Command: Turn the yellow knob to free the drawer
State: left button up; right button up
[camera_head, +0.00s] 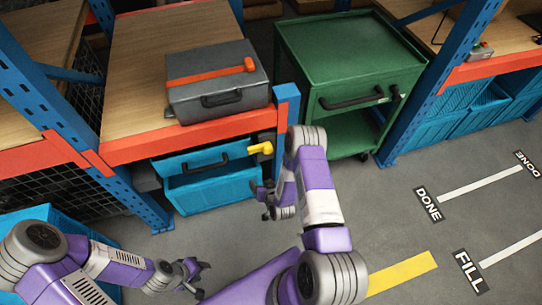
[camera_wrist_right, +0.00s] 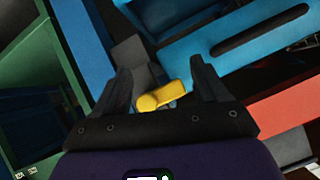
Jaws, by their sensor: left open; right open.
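The yellow knob (camera_head: 261,148) sticks out at the right end of the blue drawer (camera_head: 205,160), under the orange shelf beam. In the right wrist view the yellow knob (camera_wrist_right: 163,97) lies between my open fingers, with its handle pointing right; I cannot tell whether either finger touches it. The blue drawer (camera_wrist_right: 200,45), with a dark handle, is beyond it. My right gripper (camera_head: 266,200) is open and in front of the drawer's right end, just below the knob in the head view. My left gripper (camera_head: 200,283) is open and empty over the floor at lower left.
A grey case (camera_head: 215,95) with an orange strap sits on the wooden shelf above the drawer. A blue post (camera_head: 287,110) stands just right of the knob. A green cart (camera_head: 350,60) stands further right. Floor is clear at the right.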

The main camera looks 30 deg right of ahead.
aim_at(269, 152)
jog(key=w+d+t+h+b, duration=0.1)
jog(key=w+d+t, duration=0.1)
jog(key=w+d, duration=0.1)
jog(key=w+d+r+t+h+b, duration=0.1)
jog(key=w+d+t, duration=0.1)
jog(key=w+d, duration=0.1)
jog(key=w+d+r+t+h+b, duration=0.1)
jog(key=w+d+t, duration=0.1)
jog(key=w+d, duration=0.1)
jog(key=shift+w+d+r+m, duration=0.1)
jog(key=shift+w+d+m, duration=0.1)
jog(key=shift+w+m, duration=0.1)
jog(key=shift+c, duration=0.5)
grip_shut()
